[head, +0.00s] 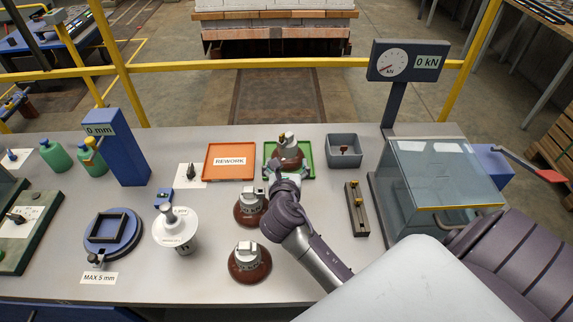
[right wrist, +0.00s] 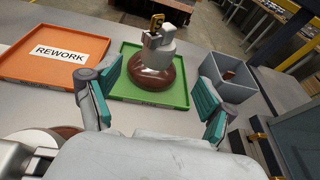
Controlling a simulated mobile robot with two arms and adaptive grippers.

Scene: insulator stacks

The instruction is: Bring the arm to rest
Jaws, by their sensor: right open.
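My right gripper (head: 287,176) is over the front edge of the green tray in the head view. In the right wrist view its two teal-padded fingers (right wrist: 156,100) are spread apart with nothing between the pads. A brown insulator with a grey metal cap (head: 290,156) stands upright in the green tray (head: 311,165), just beyond the fingers. It also shows in the right wrist view (right wrist: 155,72), apart from both fingers. My left gripper is not in view.
Two more brown insulators (head: 249,262) stand left of my right arm. An orange REWORK tray (head: 230,162), a grey bin (head: 344,150), a gauge post (head: 394,105) and a clear-sided box (head: 435,175) stand around. A white insulator (head: 177,230) stands farther left. Bare table lies at the front.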

